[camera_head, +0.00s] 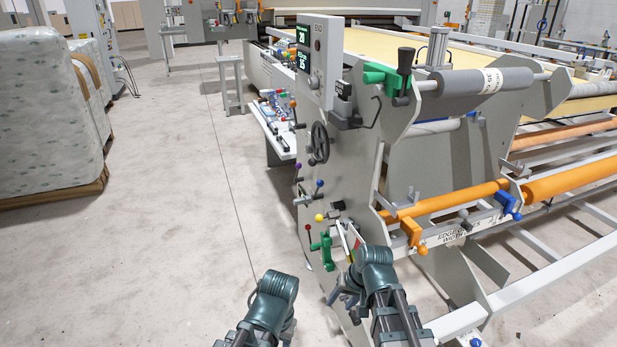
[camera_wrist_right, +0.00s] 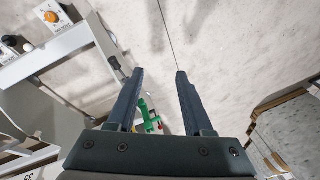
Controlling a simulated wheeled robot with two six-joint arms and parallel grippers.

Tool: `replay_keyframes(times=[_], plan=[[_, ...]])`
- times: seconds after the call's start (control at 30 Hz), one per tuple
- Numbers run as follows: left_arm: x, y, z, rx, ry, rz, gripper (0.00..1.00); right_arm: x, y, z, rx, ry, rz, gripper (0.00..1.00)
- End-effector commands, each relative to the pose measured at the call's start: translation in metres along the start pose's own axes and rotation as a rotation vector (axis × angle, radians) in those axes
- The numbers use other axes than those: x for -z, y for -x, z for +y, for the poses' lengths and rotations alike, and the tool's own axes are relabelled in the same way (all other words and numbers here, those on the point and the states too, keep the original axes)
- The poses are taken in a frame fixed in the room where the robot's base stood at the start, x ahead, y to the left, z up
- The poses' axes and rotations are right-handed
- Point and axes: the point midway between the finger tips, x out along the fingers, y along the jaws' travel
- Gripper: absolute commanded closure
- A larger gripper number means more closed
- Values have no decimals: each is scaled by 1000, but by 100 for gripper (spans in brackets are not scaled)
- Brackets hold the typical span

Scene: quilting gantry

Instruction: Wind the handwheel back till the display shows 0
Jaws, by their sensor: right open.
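The dark handwheel (camera_head: 319,142) with a small crank knob is mounted on the left face of the grey machine end frame. The display (camera_head: 303,48) is on a grey box above it, with two lines of green digits that look like 20 and 15, too small to read surely. My right gripper (camera_head: 343,297) is low in front of the end frame, well below the handwheel and apart from it. The right wrist view shows its two fingers (camera_wrist_right: 160,73) spread with nothing between them. My left arm is at the bottom middle; its fingers are hidden.
Several coloured-knob levers and a green clamp (camera_head: 326,252) stick out of the end frame below the wheel. A black crank (camera_head: 404,72) and orange roller (camera_head: 450,202) are at right. Open floor (camera_head: 150,240) lies left, with wrapped mattresses (camera_head: 45,100) beyond.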

Motion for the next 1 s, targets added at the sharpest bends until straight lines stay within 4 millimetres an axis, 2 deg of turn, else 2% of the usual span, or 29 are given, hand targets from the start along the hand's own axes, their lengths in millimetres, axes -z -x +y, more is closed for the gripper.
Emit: replay_keyframes(times=[0.03, 0.23, 0.37, 0.4, 0.5, 0.6, 0.7, 0.8, 1.0], plan=[[1, -14, 1, 0, 0, 0, 50, 25, -15, -9, 76, -64, 45, 49], [1, -16, 2, 0, 0, 0, 50, 110, -3, -66, 408, -347, 192, 49], [1, -15, 1, 0, 0, 0, 50, 178, 23, -99, 670, -596, 265, 49], [1, -15, 1, 0, 0, 0, 50, 200, 33, -106, 756, -684, 282, 49], [1, -15, 1, 0, 0, 0, 50, 254, 60, -115, 971, -916, 306, 49], [1, -15, 1, 0, 0, 0, 50, 296, 83, -112, 1147, -1123, 307, 49], [1, -15, 1, 0, 0, 0, 50, 324, 98, -104, 1271, -1278, 296, 49], [1, -15, 1, 0, 0, 0, 50, 340, 106, -97, 1346, -1376, 285, 49], [1, -15, 1, 0, 0, 0, 50, 347, 110, -93, 1389, -1434, 275, 49]])
